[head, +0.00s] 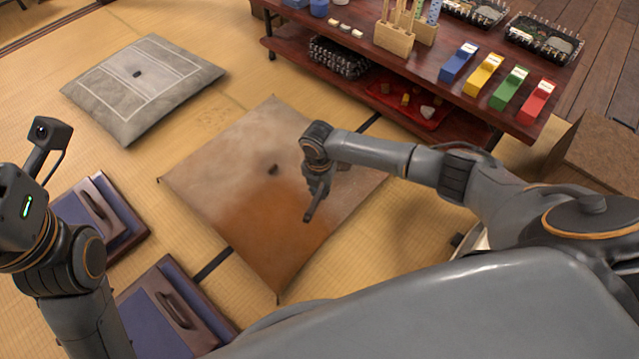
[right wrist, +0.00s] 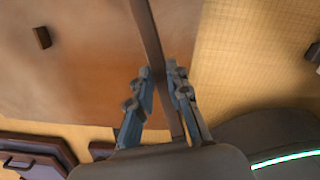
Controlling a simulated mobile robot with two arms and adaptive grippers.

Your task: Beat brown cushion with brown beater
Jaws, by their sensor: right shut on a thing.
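The brown cushion (head: 285,240) lies flat on the tatami in the middle of the head view. Its far part looks pale and dusty, its near part deeper orange-brown, and a dark tuft marks its centre. It also fills the upper left of the right wrist view (right wrist: 80,82). My right gripper (head: 313,190) is over the right half of the cushion. In the right wrist view its fingers (right wrist: 163,95) are shut on the dark brown handle of the beater (right wrist: 150,35). The beater's head is not clearly visible. My left gripper is out of view; only its wrist and arm show.
A grey cushion (head: 120,90) lies at the upper left. Two blue-and-brown floor pieces with handles (head: 165,310) lie at the lower left. A low dark-red table (head: 430,75) with coloured blocks and holders stands behind. Open tatami shows between the cushions.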

